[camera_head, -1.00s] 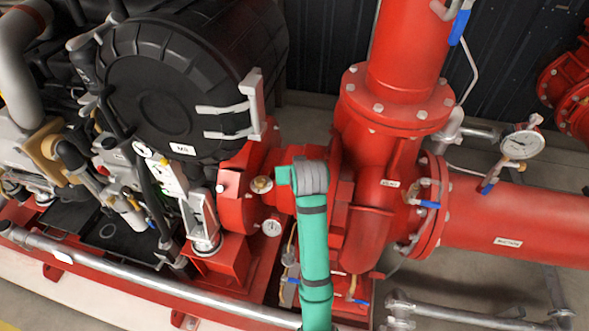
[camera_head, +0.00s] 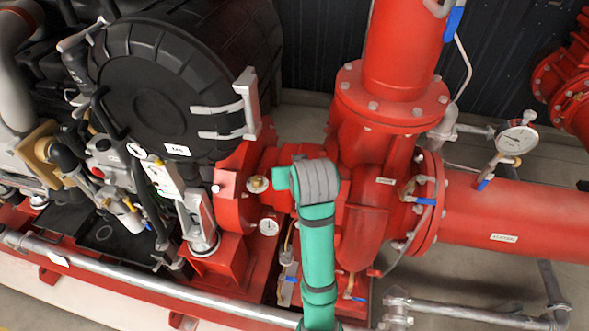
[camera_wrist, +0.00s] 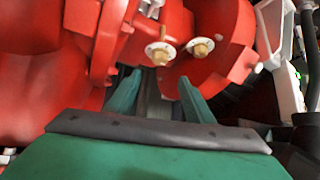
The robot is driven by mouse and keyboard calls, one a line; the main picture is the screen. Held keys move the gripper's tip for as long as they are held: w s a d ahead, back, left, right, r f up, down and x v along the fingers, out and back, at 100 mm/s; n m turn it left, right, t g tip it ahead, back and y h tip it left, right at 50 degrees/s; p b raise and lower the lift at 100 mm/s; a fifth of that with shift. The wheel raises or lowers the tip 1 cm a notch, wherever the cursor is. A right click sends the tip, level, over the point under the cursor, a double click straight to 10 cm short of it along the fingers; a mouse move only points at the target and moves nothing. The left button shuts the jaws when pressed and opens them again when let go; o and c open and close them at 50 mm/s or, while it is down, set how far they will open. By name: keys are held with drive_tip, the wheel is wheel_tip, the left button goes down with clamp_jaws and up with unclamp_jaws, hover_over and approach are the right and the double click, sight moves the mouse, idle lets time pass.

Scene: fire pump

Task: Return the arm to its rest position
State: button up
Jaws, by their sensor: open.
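My arm (camera_head: 317,250) is green with grey bands and rises from the bottom of the head view to a grey joint in front of the red pump (camera_head: 370,210). In the wrist view my gripper (camera_wrist: 155,88) shows two green fingers, apart, with nothing between them. Beyond the fingertips are two brass fittings with pale discs (camera_wrist: 160,52) on the red casing; they look clear of the fingers. In the head view the fingers are hidden behind the arm's bent end.
A black engine housing (camera_head: 150,100) stands at left. A red vertical pipe (camera_head: 405,45) and a red horizontal pipe (camera_head: 500,220) with a gauge (camera_head: 517,140) are at right. A silver rail (camera_head: 150,282) runs along the front. Bare floor shows at lower right.

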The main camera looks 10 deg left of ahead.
drive_tip(key=s+d+f+m+t+h, duration=0.1)
drive_tip(key=s+d+f+m+t, duration=0.1)
drive_tip(key=s+f, duration=0.65)
drive_tip(key=s+d+f+m+t, duration=0.25)
drive_tip(key=s+f, duration=0.35)
drive_tip(key=f, duration=0.5)
drive_tip(key=s+d+r+t+h, duration=0.1)
drive_tip(key=s+d, duration=0.1)
drive_tip(key=s, duration=0.6)
drive_tip(key=s+d+r, duration=0.2)
drive_tip(key=s, duration=0.7)
drive_tip(key=s+d+r+t+h, duration=0.1)
drive_tip(key=s+d, duration=0.2)
drive_tip(key=s, duration=0.5)
drive_tip(key=shift+s+r+t+h, duration=0.15)
drive_tip(key=shift+r+t+h, duration=0.15)
drive_tip(key=shift+t, duration=0.05)
drive_tip(key=shift+a, duration=0.1)
